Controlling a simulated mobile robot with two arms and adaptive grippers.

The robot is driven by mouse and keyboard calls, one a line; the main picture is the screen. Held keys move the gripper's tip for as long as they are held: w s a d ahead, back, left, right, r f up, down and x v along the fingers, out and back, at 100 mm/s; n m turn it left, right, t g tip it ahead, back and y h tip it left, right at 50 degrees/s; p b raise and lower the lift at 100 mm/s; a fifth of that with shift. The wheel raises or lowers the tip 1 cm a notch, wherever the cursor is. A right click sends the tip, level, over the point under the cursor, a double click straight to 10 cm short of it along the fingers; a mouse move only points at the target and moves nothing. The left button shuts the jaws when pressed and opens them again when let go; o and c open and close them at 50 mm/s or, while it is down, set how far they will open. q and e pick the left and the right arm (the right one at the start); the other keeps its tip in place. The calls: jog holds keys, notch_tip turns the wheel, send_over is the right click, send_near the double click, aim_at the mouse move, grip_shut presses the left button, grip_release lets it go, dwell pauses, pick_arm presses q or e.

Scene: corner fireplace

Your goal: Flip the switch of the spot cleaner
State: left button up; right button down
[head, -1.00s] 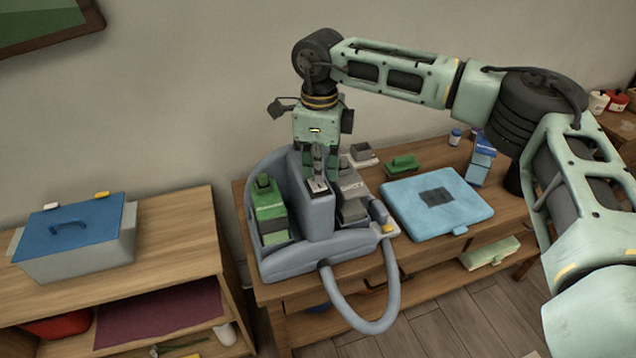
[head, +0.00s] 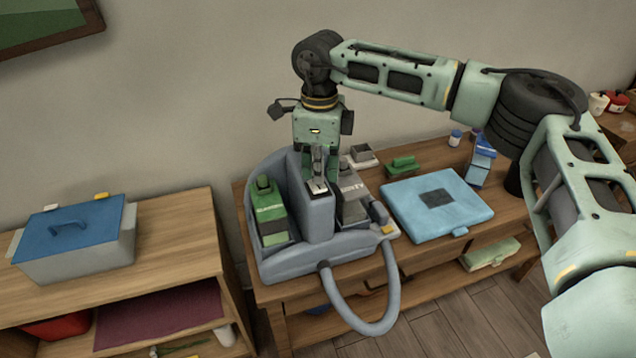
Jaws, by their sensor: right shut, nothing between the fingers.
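The spot cleaner (head: 318,222) is a blue-grey machine with a green tank on its left, a grey tank on its right and a curved hose in front. It stands on the left end of a wooden table. Its switch (head: 317,187) shows as a small light plate with a dark lever on top of the central column. My right gripper (head: 317,172) points down right at the switch, shut and empty. Whether the fingertips touch the lever cannot be told. My left gripper is not in view.
A light blue flat case (head: 438,205) lies right of the cleaner on the table (head: 412,254). Behind are a green block (head: 402,166) and a small grey box (head: 361,154). A blue-lidded box (head: 73,240) sits on the left shelf unit.

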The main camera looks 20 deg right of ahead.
aim_at(319, 188)
jog(key=shift+s+f+b, duration=0.1)
jog(key=shift+f+b, duration=0.8)
jog(key=shift+f, duration=0.35)
dwell(0.6)
jog(key=shift+r+p, duration=0.75)
jog(key=shift+r, duration=0.35)
jog(key=shift+r+p, duration=1.35)
jog(key=shift+r, duration=1.1)
